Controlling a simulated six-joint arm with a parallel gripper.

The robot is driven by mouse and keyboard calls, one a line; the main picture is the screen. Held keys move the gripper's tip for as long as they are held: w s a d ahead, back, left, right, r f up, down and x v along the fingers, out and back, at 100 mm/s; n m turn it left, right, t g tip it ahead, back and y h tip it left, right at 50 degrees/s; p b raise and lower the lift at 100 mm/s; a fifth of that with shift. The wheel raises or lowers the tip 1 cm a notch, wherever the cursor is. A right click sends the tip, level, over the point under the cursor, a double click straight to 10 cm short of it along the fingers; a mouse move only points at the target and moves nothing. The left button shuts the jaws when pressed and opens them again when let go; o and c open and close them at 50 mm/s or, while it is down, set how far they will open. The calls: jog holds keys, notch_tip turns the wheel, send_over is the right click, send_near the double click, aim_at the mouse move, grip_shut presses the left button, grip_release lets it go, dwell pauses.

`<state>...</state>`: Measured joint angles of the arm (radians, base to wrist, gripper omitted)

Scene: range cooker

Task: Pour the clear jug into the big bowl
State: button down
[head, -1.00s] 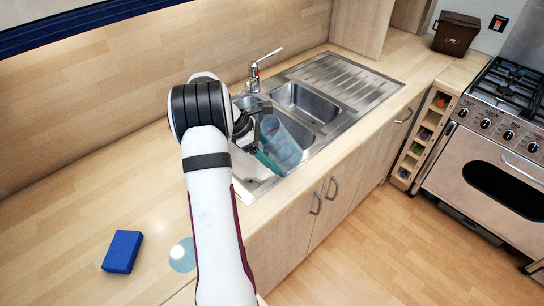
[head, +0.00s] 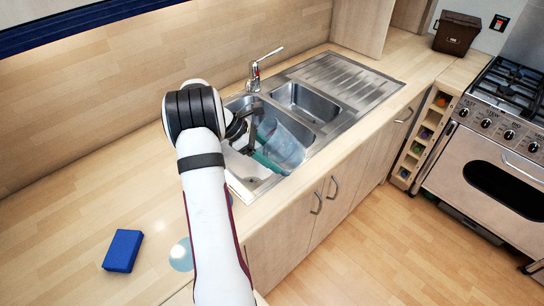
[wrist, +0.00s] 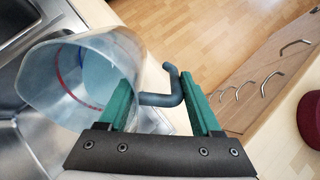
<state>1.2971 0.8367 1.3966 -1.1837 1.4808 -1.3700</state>
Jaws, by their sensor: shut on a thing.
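The clear jug (head: 282,147) is bluish and see-through, and shows tilted over the sink's left basin in the head view. It is large at the left of the wrist view (wrist: 105,55), with a red line on its wall and blue inside; I cannot tell whether that is liquid. My gripper (wrist: 168,95) has green fingers, shut on the jug's grey-blue handle (wrist: 165,98). In the head view my gripper (head: 262,158) is partly hidden by my arm. I cannot make out the big bowl for certain; a pale blue round thing (head: 181,255) lies partly behind my arm.
The steel sink (head: 345,85) has a second basin, a ribbed drainer and a tap (head: 256,75) behind it. A blue block (head: 122,251) lies on the left worktop. A brown box (head: 456,34) and the cooker (head: 500,150) are at right. The left worktop is mostly clear.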

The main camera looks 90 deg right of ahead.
jog(key=shift+w+f+g, duration=0.1)
jog(key=shift+f+g, duration=0.1)
jog(key=shift+g, duration=0.5)
dwell(0.6)
jog(key=shift+w+f+g, duration=0.2)
jog(key=shift+f+g, duration=0.1)
jog(key=shift+g, duration=0.4)
dwell(0.3)
jog(key=shift+f, duration=0.1)
jog(key=shift+w+f+g, duration=0.2)
jog(key=shift+f+g, duration=0.1)
jog(key=shift+g, duration=0.4)
jog(key=shift+f, duration=0.1)
dwell(0.9)
jog(key=shift+w+f+g, duration=0.25)
jog(key=shift+f+g, duration=0.05)
jog(key=shift+g, duration=0.4)
jog(key=shift+f, duration=0.1)
dwell(0.6)
